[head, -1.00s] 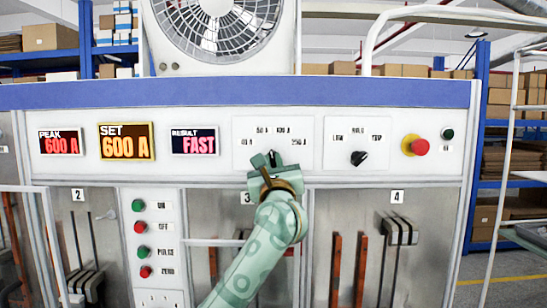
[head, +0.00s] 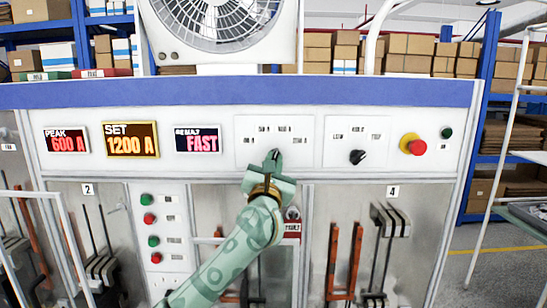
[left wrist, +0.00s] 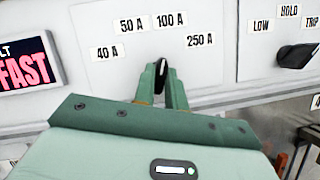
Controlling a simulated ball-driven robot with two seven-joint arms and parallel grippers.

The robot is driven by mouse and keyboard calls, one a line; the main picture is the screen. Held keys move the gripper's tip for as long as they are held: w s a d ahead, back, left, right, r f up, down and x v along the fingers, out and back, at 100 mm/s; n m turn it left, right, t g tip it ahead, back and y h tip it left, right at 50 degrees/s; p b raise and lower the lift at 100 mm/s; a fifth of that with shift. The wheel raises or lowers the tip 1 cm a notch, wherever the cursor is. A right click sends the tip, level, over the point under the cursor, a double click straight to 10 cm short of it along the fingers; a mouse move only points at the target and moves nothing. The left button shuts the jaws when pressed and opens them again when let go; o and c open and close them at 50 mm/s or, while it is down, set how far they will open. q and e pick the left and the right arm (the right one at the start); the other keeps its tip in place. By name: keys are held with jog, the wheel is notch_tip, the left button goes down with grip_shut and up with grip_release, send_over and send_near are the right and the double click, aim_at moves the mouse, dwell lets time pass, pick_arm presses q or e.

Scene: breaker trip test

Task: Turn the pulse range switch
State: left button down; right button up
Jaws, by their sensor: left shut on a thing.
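The pulse range switch is a black knob (left wrist: 162,78) on a white panel (left wrist: 110,70) with the labels 40 A, 50 A, 100 A and 250 A around it. My left gripper (head: 275,158) is at this panel; in the left wrist view its two green fingers (left wrist: 162,84) are shut on the knob, one on each side. The knob stands nearly upright between the fingertips, and the fingers hide its lower part. In the head view my gripper hides most of the knob. The SET display (head: 130,140) reads 1200 A. My right gripper is not in view.
A second black knob (head: 357,157), labelled LOW, HOLD and TRIP, is to the right. Further right is a red mushroom button (head: 417,147) on a yellow base. The PEAK display (head: 66,140) reads 600 A and the result display (head: 197,140) reads FAST.

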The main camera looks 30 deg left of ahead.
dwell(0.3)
pick_arm(q)
jog(key=c, duration=1.4)
grip_release()
jog(key=shift+c, duration=0.2)
jog(key=shift+s, duration=0.1)
jog(key=b+v, duration=0.4)
jog(key=v, duration=1.2)
jog(key=shift+s+f, duration=0.1)
jog(key=shift+f, duration=0.05)
